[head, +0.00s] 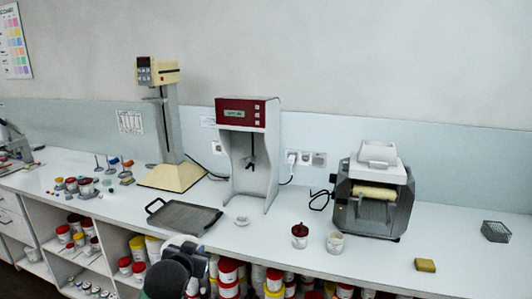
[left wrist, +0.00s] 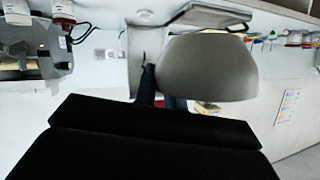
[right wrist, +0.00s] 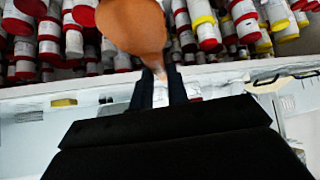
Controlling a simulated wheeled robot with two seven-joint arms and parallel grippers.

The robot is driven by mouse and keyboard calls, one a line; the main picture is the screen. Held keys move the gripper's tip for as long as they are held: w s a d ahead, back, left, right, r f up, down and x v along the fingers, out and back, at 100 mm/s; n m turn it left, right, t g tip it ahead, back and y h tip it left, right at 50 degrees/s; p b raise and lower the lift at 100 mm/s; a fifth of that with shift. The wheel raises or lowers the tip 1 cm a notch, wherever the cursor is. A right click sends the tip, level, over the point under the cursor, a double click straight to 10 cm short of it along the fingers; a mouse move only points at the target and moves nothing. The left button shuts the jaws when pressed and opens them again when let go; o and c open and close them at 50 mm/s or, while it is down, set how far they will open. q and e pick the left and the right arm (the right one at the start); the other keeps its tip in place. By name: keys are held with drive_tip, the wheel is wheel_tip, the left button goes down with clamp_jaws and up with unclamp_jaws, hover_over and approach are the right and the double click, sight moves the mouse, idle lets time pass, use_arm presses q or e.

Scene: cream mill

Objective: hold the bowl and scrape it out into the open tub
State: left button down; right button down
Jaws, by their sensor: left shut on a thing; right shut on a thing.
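A grey, rounded bowl (left wrist: 207,67) shows its smooth outside in the left wrist view. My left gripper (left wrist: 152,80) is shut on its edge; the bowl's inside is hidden. The right gripper is outside the head view. The white open tub (head: 335,242) stands upright on the counter, apart from both grippers.
A tub with a dark red top (head: 299,237) stands left of the open tub. A roller mill (head: 375,195) is behind them, and a dark tray (head: 183,217) lies to the left. A yellow sponge (head: 425,265) lies right. Shelves below hold several tubs. The counter front is mostly clear.

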use_arm(q)
drive_tip(key=s+f, duration=0.4)
drive_tip(key=f, duration=0.4)
drive_tip(key=s+a+f, duration=0.1)
drive_tip(key=s+f, duration=0.3)
drive_tip(key=f, duration=0.3)
drive_tip(key=shift+s+a+f+n+y, duration=0.15)
drive_tip(key=shift+s+f+n+y, duration=0.15)
drive_tip(key=shift+s+f+y, duration=0.1)
drive_tip(key=w+d+r+m+g+h, duration=0.1)
drive_tip(key=w+d+m+h, duration=0.3)
drive_tip(key=d, duration=0.3)
drive_tip(key=w+d+m+g+h, duration=0.2)
drive_tip(key=w+d+m+h, duration=0.2)
drive_tip(key=d, duration=0.4)
drive_tip(key=shift+w+r+h, duration=0.35)
drive_tip(key=shift+w+h, duration=0.05)
drive_tip(key=shift+w, duration=0.5)
drive_tip(key=shift+d, duration=0.1)
